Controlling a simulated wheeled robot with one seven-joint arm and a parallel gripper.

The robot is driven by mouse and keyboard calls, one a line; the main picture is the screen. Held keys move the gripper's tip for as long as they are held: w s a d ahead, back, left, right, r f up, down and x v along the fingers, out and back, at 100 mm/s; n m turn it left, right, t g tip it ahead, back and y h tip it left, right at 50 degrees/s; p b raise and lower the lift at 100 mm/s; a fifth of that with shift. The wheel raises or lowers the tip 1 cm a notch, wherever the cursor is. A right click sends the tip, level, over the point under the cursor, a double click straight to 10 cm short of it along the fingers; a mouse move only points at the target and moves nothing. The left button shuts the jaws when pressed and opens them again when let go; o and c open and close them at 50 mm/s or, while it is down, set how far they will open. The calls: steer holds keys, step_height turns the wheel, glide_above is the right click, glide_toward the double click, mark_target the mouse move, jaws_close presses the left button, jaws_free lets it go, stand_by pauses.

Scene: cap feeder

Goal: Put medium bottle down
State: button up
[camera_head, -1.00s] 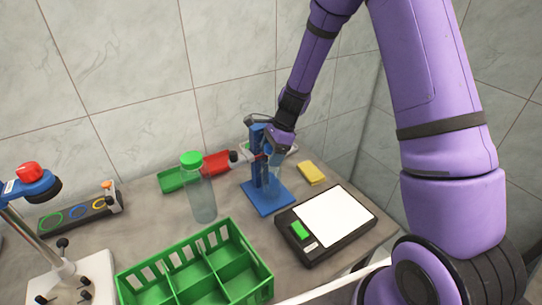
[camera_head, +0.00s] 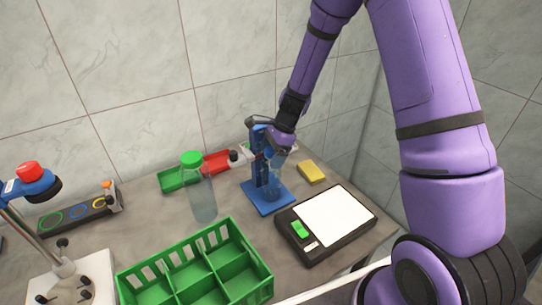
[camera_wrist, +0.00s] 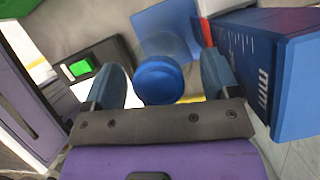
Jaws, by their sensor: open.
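The bottle with a blue cap (camera_wrist: 158,80), which I take for the medium bottle, shows between my gripper's fingers in the wrist view. In the head view its clear body (camera_head: 273,187) appears upright on the base of the blue stand (camera_head: 266,205). My gripper (camera_wrist: 163,82) is open around the cap, with a narrow gap on the left and a wider one on the right. In the head view my gripper (camera_head: 280,148) is over the bottle and hides its cap. The blue stand's upright (camera_wrist: 268,65) is close to the right finger.
A larger green-capped bottle (camera_head: 201,194) stands left of the stand. A black scale (camera_head: 311,250) with a white plate is in front on the right. A yellow block (camera_head: 312,171), green divided crate (camera_head: 257,254) and red-and-green trays (camera_head: 172,180) are nearby.

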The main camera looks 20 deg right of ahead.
steer(key=s+d+r+n+t, duration=0.1)
steer(key=s+d+r+n, duration=0.15)
steer(key=r, duration=0.75)
steer(key=s+d+r+n, duration=0.2)
steer(key=s+r, duration=0.2)
steer(key=r, duration=0.7)
steer(key=s+r+n+t+h, duration=0.1)
steer(key=s+r+n, duration=0.3)
steer(key=s, duration=0.4)
steer(key=s+d+r+n+t+h, duration=0.1)
steer(key=s+r+n, duration=0.3)
steer(key=s, duration=0.4)
steer(key=s+d+r+n+t+h, duration=0.1)
steer(key=s+r+n, duration=0.3)
steer(key=s, duration=0.4)
steer(key=shift+s+d+n+t+h, duration=0.15)
steer(key=shift+s+n+t+h, duration=0.05)
steer(key=shift+n+t+h, duration=0.5)
